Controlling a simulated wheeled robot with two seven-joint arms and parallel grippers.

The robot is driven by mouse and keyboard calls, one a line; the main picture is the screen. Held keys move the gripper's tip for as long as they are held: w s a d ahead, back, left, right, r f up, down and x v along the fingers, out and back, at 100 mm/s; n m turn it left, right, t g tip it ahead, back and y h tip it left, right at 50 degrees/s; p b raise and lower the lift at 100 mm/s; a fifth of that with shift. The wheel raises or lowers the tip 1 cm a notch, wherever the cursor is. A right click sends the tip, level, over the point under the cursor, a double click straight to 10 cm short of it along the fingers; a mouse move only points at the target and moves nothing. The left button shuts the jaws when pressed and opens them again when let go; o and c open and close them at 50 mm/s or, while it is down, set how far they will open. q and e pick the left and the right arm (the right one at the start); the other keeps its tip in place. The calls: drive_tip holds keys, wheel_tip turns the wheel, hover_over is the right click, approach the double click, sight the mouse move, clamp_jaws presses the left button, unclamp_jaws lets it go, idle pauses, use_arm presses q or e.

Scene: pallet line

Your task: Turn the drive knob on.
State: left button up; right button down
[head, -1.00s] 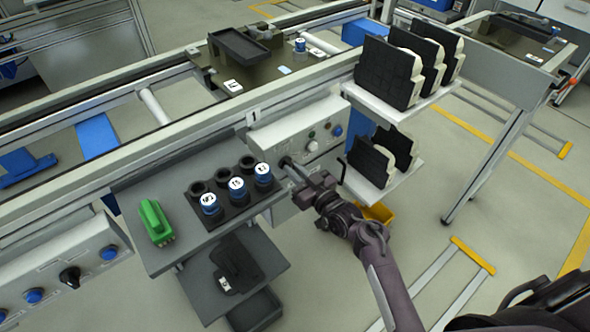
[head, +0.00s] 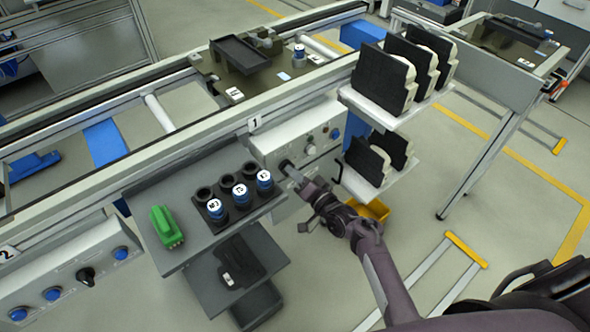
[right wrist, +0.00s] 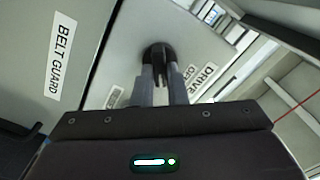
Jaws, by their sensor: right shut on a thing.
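The drive knob (right wrist: 158,53) is black and sits on the light front panel, near a label reading DRIVE (right wrist: 205,78) in the right wrist view. My right gripper (right wrist: 160,82) is shut on it, with one finger on each side. In the head view my right gripper (head: 288,168) reaches the lower left of the control box (head: 273,143) marked 1. There its fingers mostly hide the knob. A second label beside the knob is partly covered, and I cannot read the knob's setting. My left gripper is not in view.
A grey shelf (head: 165,200) left of the box holds a green part (head: 166,227) and a black holder with blue-banded cylinders (head: 242,195). White racks (head: 385,112) with black-and-cream parts stand close on the right. Another panel (head: 70,275) with a black knob is at lower left.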

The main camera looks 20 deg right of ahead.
drive_tip(key=shift+f+m+p, duration=0.1)
drive_tip(key=shift+m+p, duration=1.15)
drive_tip(key=shift+m, duration=2.35)
drive_tip(key=c, duration=1.4)
unclamp_jaws()
drive_tip(key=shift+c, duration=0.2)
drive_tip(key=v, duration=0.8)
drive_tip(key=shift+w, duration=0.1)
